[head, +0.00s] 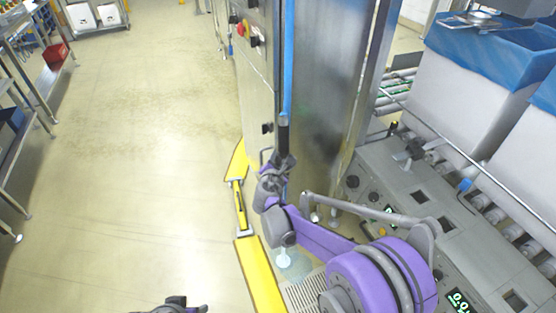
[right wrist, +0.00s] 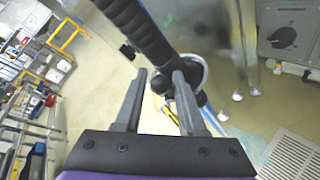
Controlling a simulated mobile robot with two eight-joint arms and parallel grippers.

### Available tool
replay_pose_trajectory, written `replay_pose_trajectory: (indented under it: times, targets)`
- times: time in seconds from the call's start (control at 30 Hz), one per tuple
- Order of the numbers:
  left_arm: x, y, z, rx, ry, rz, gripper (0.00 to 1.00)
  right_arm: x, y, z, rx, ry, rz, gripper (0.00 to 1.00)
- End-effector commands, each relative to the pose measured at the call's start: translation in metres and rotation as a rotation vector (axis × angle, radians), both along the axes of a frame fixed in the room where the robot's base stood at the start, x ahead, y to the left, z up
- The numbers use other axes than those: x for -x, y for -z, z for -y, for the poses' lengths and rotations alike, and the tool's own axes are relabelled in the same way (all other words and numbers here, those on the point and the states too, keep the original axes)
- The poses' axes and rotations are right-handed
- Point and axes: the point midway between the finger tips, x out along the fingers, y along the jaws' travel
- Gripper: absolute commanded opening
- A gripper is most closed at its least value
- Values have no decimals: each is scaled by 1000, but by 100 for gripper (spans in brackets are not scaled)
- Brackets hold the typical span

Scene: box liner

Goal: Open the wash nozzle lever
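The wash nozzle is a black grip (head: 283,132) at the lower end of a blue hose, hanging upright beside the steel cabinet in the head view. In the right wrist view its ribbed black handle (right wrist: 135,25) crosses the top, and a small round black lever knob (right wrist: 160,85) shows near a pale metal ring. My right gripper (right wrist: 158,78) is open, with the knob between its fingertips and a gap showing. In the head view the right gripper (head: 277,165) is right at the nozzle's lower end. My left gripper (head: 180,303) is cut off at the bottom edge.
The steel cabinet (head: 325,70) stands just behind the nozzle. A conveyor with white, blue-lined boxes (head: 465,100) is at the right. Yellow floor guards (head: 258,275) run beside my right arm. Metal shelving (head: 25,75) is at the far left. The floor between is clear.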

Motion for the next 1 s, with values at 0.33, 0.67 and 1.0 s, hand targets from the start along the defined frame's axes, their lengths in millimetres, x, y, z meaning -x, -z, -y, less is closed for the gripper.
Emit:
replay_pose_trajectory:
  times: [0.33, 0.67, 1.0]
  targets:
    - [0, -3, 0, 0, 0, 1, 57, 38, -14, -9, 0, -2, 0, 40]
    - [0, -6, 0, 0, 0, 2, 57, 91, -32, -20, 0, -2, 0, 40]
    - [0, -6, 0, 0, 0, 2, 57, 101, -35, -21, 0, 0, 0, 40]
